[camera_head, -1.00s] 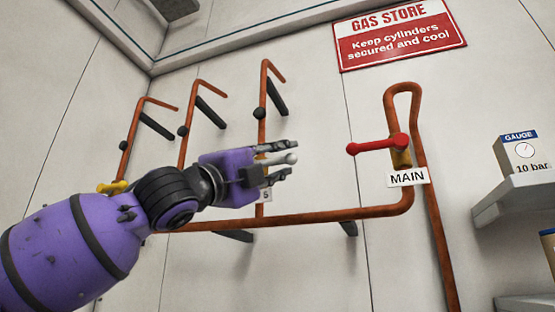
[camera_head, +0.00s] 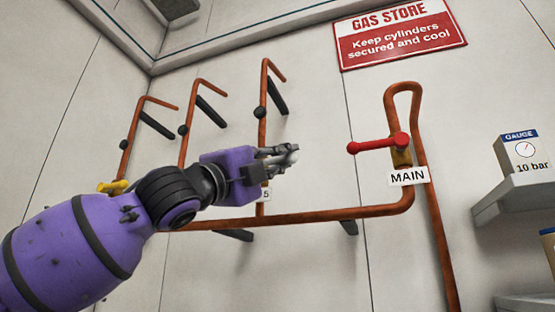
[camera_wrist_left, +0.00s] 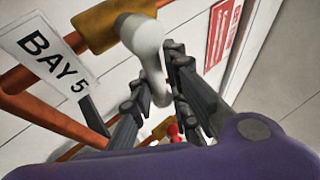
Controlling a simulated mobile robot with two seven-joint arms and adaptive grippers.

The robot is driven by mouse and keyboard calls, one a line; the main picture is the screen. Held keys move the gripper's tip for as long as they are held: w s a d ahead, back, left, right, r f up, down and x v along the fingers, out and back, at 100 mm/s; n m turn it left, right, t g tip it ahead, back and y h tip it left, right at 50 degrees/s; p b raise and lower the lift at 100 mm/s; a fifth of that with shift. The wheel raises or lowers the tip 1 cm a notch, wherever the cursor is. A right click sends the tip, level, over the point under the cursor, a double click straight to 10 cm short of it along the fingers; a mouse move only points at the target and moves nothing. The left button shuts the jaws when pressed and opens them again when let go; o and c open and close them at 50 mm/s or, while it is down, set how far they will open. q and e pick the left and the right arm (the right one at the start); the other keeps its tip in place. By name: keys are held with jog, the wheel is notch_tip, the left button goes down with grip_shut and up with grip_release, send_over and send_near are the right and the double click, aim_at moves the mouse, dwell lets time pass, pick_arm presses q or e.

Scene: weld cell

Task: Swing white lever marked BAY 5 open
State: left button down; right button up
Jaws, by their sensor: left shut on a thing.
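The white lever (camera_wrist_left: 148,45) shows in the left wrist view, its rounded end towards the top and its bar running down between my fingers. The white tag marked BAY 5 (camera_wrist_left: 52,58) hangs on the copper pipe to its left. My left gripper (camera_wrist_left: 155,88) is shut on the lever. In the head view my left gripper (camera_head: 278,160) is in front of the third upright pipe, with the lever's pale end (camera_head: 292,155) at its fingertips. The tag (camera_head: 265,194) is mostly hidden behind the gripper there. My right gripper is not in view.
A red lever (camera_head: 375,145) stands out above the MAIN tag (camera_head: 408,177) to the right. Copper pipes (camera_head: 310,217) and dark brackets run along the wall. A yellow lever (camera_head: 113,187) is at the left, and a gauge box (camera_head: 519,156) sits on a right shelf.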

pick_arm(q)
jog(key=shift+w+n+t, duration=0.1)
jog(key=shift+n+t, duration=0.3)
jog(key=shift+n, duration=0.1)
jog(key=shift+r+n+t+y, duration=0.3)
jog(key=shift+n+t+y, duration=0.25)
jog(key=shift+n, duration=0.3)
jog(key=shift+r+n+t+y, duration=0.25)
jog(key=shift+n+t+y, duration=0.25)
jog(key=shift+n, duration=0.35)
jog(key=shift+a+r+n+t+y, duration=0.3)
jog(key=shift+n+t+y, duration=0.4)
jog(key=shift+n+y, duration=0.55)
jog(key=shift+a+r+n+t+y, duration=0.1)
jog(key=shift+r+n+t+y, duration=0.5)
jog(key=shift+n, duration=1.1)
jog(key=shift+a+r+n+t+y, duration=0.15)
jog(key=shift+n+t+y, duration=0.7)
jog(key=shift+n+y, duration=0.55)
jog(key=c, duration=1.7)
grip_release()
jog(key=shift+w, duration=0.15)
jog(key=shift+c, duration=0.2)
jog(key=v, duration=1.2)
